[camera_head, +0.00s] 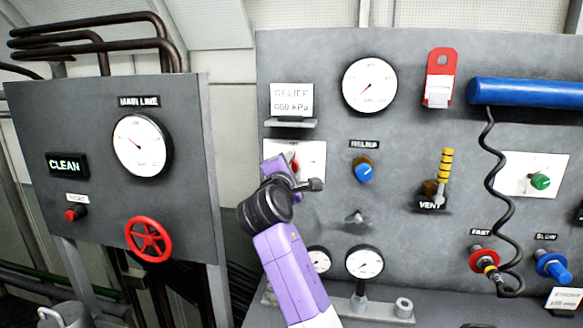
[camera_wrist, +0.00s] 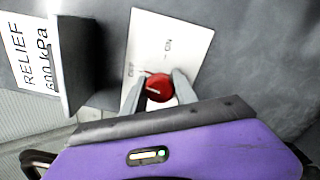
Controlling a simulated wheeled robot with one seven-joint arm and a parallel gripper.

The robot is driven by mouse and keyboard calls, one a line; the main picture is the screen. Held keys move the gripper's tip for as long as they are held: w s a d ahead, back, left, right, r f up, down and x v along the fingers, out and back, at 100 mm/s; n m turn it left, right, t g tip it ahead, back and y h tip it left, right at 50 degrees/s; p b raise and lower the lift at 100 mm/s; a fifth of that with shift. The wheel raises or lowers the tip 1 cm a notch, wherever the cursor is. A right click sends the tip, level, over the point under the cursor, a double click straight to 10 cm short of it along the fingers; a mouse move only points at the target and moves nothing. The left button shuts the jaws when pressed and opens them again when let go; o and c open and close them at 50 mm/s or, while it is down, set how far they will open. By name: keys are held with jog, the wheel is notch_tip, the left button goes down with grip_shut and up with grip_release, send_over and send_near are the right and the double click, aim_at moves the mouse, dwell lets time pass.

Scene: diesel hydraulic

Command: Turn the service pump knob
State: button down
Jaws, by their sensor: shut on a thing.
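A red knob (camera_wrist: 159,86) sits on a white plate (camera_wrist: 172,40) with small marks, one of which seems to read "ON". My gripper (camera_wrist: 158,92) is shut on this knob, with one finger on each side of it. In the head view my gripper (camera_head: 291,172) is at the white plate (camera_head: 316,158) below the relief sign, and it hides most of the red knob. No label naming the service pump is readable. A green knob (camera_head: 540,181) on another white plate (camera_head: 513,174) is at the far right, apart from my gripper.
The relief sign (camera_head: 292,99) and its small ledge (camera_head: 290,123) stick out just above my gripper. A blue relief knob (camera_head: 363,172) and a grey tap (camera_head: 357,218) are close on the right. The main line panel (camera_head: 95,115) with a red handwheel (camera_head: 149,240) stands left.

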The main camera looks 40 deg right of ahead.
jog(key=m+b, duration=0.1)
jog(key=m, duration=0.3)
jog(key=shift+f, duration=0.2)
jog(key=m+b, duration=0.2)
jog(key=m, duration=0.2)
jog(key=shift+m+b, duration=0.35)
jog(key=shift+m, duration=0.05)
jog(key=m+b, duration=0.2)
jog(key=m, duration=0.2)
jog(key=shift+m+b, duration=1.15)
jog(key=shift+m, duration=0.65)
jog(key=c, duration=1)
grip_release()
jog(key=shift+r, duration=0.15)
jog(key=shift+o, duration=0.2)
jog(key=shift+a, duration=0.1)
